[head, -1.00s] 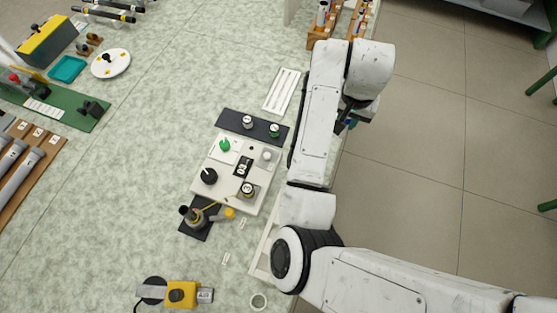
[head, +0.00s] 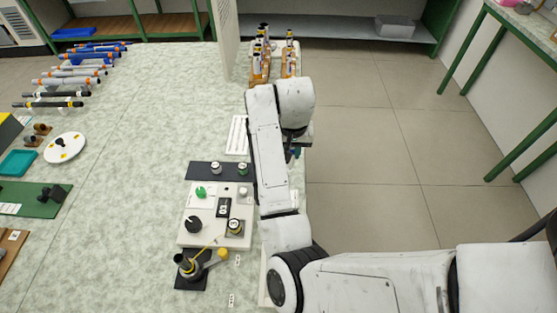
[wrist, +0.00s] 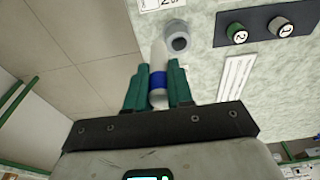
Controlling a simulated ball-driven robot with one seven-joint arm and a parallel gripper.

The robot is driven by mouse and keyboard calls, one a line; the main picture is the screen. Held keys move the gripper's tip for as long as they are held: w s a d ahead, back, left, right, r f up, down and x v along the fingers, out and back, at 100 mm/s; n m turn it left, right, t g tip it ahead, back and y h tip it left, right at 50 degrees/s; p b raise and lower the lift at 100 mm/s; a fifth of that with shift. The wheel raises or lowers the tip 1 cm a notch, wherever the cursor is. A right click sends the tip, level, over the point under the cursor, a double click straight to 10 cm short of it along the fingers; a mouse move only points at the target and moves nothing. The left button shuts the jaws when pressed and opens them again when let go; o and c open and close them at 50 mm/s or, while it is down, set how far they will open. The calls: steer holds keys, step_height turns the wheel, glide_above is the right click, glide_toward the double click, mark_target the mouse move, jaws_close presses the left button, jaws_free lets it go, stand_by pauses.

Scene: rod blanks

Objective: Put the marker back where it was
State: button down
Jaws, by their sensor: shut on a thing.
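My gripper (wrist: 156,72) is shut on a whitish marker (wrist: 159,53) with a blue band, held between its teal fingers in the wrist view. The marker's bare end reaches past the fingertips, close beside a grey round holder with a dark hole (wrist: 178,38). I cannot tell whether the two touch. The marker appears outside the hole. In the head view my gripper (head: 294,152) is mostly behind my arm, over the table's right edge, and the marker cannot be made out there.
A dark strip with two labelled knobs (head: 198,170) and a white slotted strip (head: 237,136) lie left of my arm. A pale control panel (head: 187,236) stands nearer. Wooden racks (head: 259,72) stand at the far table end by a white partition (head: 226,45). Right of the table is open floor.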

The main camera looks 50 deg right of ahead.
steer(key=shift+w+d+f+p, duration=0.15)
steer(key=shift+w+f, duration=0.65)
steer(key=shift+f, duration=0.7)
steer(key=shift+w+d+f+p, duration=0.2)
steer(key=shift+w+f, duration=0.65)
steer(key=shift+f, duration=0.65)
steer(key=shift+w+d+f+p, duration=0.15)
steer(key=shift+w+f, duration=0.65)
steer(key=shift+f, duration=0.7)
steer(key=shift+f, duration=0.15)
steer(key=c, duration=1)
jaws_free()
